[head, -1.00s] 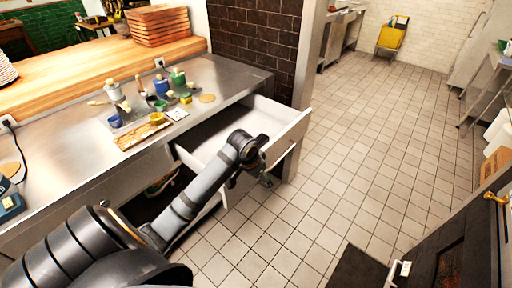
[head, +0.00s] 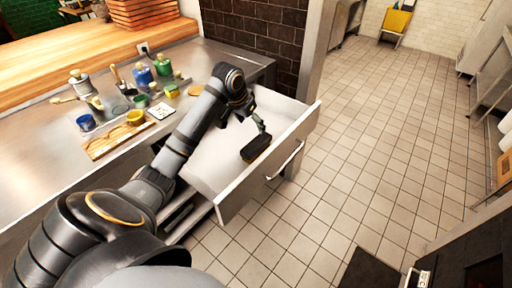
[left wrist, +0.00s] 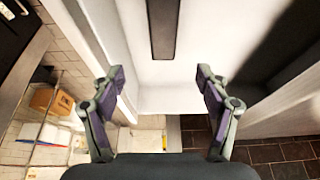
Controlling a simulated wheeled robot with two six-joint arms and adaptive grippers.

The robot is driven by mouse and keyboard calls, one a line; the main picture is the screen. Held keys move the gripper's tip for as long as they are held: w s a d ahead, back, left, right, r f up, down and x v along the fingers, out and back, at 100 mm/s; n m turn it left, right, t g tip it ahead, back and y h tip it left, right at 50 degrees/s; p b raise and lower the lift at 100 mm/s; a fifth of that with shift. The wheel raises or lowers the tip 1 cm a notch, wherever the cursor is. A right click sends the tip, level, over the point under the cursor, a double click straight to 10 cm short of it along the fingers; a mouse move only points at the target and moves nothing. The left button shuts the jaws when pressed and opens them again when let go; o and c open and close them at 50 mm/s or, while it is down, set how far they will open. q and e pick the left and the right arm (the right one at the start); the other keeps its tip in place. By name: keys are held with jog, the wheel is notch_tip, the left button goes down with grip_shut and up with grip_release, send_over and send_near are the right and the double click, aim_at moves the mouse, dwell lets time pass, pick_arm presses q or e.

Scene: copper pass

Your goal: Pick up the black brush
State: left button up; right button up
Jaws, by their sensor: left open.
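The black brush (head: 256,147) lies in the open white drawer (head: 207,163) under the counter, towards its front right. In the left wrist view it shows as a dark bar (left wrist: 163,28) at the top centre, its far end cut off by the frame. My left gripper (head: 262,126) hangs over the drawer, just above the brush in the head view. In the left wrist view its two fingers (left wrist: 163,92) are spread wide with nothing between them, and the brush lies beyond the tips. My right gripper is not in view.
The drawer's front panel with its bar handle (head: 286,160) and side walls surround the brush. On the steel counter (head: 40,148) stand several jars, a wooden tray (head: 112,141) and a white card (head: 161,111). Tiled floor (head: 370,150) lies free to the right.

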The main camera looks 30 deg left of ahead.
aim_at(256, 143)
pick_arm(q)
jog(key=f+b, duration=0.2)
jog(key=f, duration=0.2)
jog(key=shift+s+a+f+b, duration=0.1)
jog(key=shift+s+a+b, duration=0.05)
jog(key=shift+a+b, duration=0.2)
jog(key=shift+w+d+f, duration=0.2)
jog(key=shift+d+f, duration=0.05)
jog(key=shift+f, duration=0.1)
jog(key=x, duration=0.4)
jog(key=shift+a, duration=0.15)
jog(key=shift+w+f, duration=0.15)
jog(key=shift+f, duration=0.05)
jog(key=b+x, duration=0.1)
jog(key=x, duration=0.4)
jog(key=shift+w+a, duration=0.1)
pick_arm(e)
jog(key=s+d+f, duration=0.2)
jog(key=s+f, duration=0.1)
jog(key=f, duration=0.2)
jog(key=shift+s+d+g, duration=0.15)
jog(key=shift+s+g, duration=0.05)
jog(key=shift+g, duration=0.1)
